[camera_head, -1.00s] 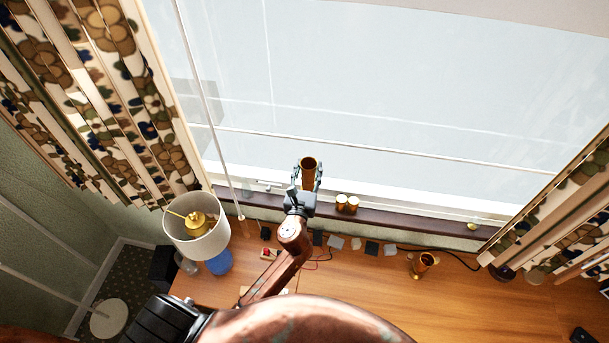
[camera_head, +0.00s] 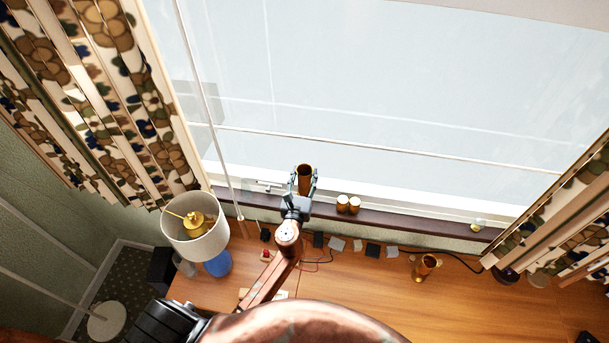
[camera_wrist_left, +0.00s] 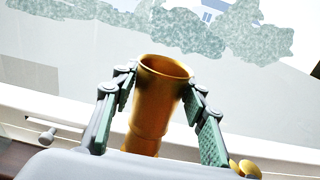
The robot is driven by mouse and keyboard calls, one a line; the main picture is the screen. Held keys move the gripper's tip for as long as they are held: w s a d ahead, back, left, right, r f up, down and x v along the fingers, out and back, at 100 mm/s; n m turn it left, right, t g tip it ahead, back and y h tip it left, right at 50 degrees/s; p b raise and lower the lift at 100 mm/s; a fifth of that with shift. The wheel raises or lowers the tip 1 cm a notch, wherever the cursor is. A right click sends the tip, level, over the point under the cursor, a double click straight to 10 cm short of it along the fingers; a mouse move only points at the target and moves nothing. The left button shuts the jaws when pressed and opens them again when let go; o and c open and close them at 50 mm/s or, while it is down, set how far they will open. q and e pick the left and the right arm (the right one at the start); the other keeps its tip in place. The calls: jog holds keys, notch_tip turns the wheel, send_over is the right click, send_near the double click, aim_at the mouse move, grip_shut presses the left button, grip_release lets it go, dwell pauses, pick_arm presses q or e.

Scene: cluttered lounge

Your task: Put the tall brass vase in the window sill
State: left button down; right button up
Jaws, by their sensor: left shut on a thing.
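The tall brass vase (camera_head: 304,178) is upright between the fingers of my left gripper (camera_head: 304,186), over the window sill (camera_head: 400,218). In the left wrist view the vase (camera_wrist_left: 158,100) shows its open mouth, with the green finger pads of the left gripper (camera_wrist_left: 162,115) on either side. The left gripper is shut on the vase. The vase's base is hidden by the gripper, so I cannot tell whether it touches the sill. My right gripper is not in view.
A second brass vessel (camera_head: 426,266) stands on the wooden desk (camera_head: 470,300). A lamp (camera_head: 196,235) stands at the left. The sill further right is mostly clear.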

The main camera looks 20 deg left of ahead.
pick_arm(q)
jog(key=c, duration=1.2)
grip_release()
jog(key=shift+f, duration=0.1)
jog(key=shift+o, duration=0.2)
jog(key=shift+r, duration=0.25)
jog(key=b+v, duration=0.1)
jog(key=v, duration=1.1)
jog(key=shift+b, duration=0.3)
jog(key=shift+f, duration=0.15)
